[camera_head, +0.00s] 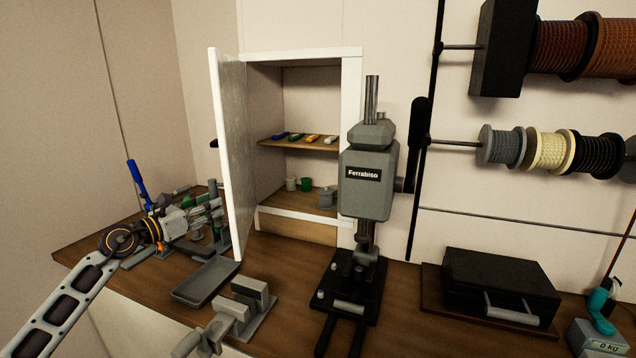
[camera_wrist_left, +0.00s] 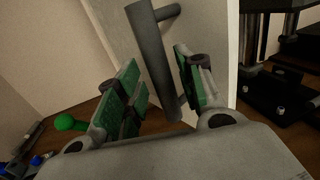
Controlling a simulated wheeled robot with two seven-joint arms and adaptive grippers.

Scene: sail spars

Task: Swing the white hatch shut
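The white hatch (camera_head: 232,150) stands open at the left side of the white cabinet (camera_head: 352,130), sticking out toward me. In the left wrist view the white hatch (camera_wrist_left: 212,45) carries a dark grey bar handle (camera_wrist_left: 152,55). My left gripper (camera_head: 218,214) is on the left, outer side of the hatch, low beside the panel. In the wrist view my left gripper (camera_wrist_left: 157,88) is open, with its green-padded fingers on either side of the handle. I cannot tell whether a pad touches the bar. My right gripper is in neither view.
Inside the cabinet, a wooden shelf (camera_head: 285,142) holds small coloured items, with small pots below. A grey press (camera_head: 367,180) stands right of the opening. A grey tray (camera_head: 206,279) and a vise (camera_head: 243,304) lie in front. Tools crowd the bench behind my left gripper.

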